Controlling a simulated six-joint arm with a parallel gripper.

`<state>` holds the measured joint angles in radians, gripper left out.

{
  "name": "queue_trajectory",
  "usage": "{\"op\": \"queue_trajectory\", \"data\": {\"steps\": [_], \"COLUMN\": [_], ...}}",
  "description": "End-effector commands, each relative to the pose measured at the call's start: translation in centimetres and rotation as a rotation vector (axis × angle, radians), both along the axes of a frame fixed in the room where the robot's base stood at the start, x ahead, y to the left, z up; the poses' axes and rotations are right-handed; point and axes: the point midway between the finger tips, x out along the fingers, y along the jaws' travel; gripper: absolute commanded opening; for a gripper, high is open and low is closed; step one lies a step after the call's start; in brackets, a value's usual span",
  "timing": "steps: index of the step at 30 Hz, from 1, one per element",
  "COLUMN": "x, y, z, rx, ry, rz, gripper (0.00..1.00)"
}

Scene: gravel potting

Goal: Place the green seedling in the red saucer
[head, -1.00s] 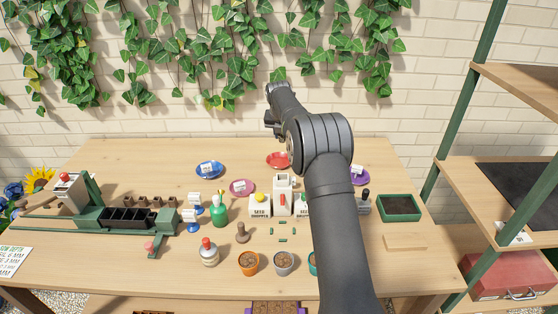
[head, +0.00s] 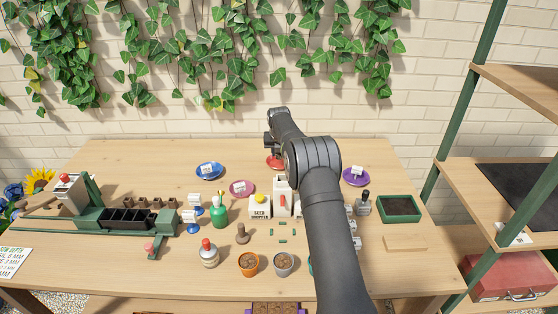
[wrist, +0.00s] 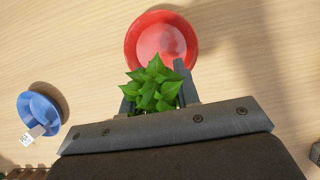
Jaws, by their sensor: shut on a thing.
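The green seedling (wrist: 154,86) shows in the wrist view as a cluster of leaves between the two fingers of my gripper (wrist: 154,92). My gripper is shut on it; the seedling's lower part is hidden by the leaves. The red saucer (wrist: 160,30) lies just beyond the fingertips, empty in its visible part, and the leaves overlap its near rim in the picture. In the head view the red saucer (head: 273,163) shows at the back of the table, partly hidden by my arm. The seedling is hidden there.
A blue saucer (head: 209,170) with a small label lies left of the red one, a pink saucer (head: 241,188) nearer, and a purple saucer (head: 356,177) to the right. A white seed hopper (head: 260,206) and several pots stand in front. The back left of the table is clear.

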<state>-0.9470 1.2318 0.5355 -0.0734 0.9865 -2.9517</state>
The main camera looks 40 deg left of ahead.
Motion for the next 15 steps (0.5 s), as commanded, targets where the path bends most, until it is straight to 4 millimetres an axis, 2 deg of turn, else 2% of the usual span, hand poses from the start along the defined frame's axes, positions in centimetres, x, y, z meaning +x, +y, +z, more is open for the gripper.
{"op": "queue_trajectory", "data": {"steps": [3,6,15], "x": [-0.1,0.0,0.0], "y": [-0.1,0.0,0.0], "z": [-2.4,-3.7,-4.0], "rx": [-0.003,-0.001,-0.001], "ry": [0.002,0.001,0.001], "rz": [0.0,0.0,0.0], "gripper": [0.07,0.07,0.07]}}
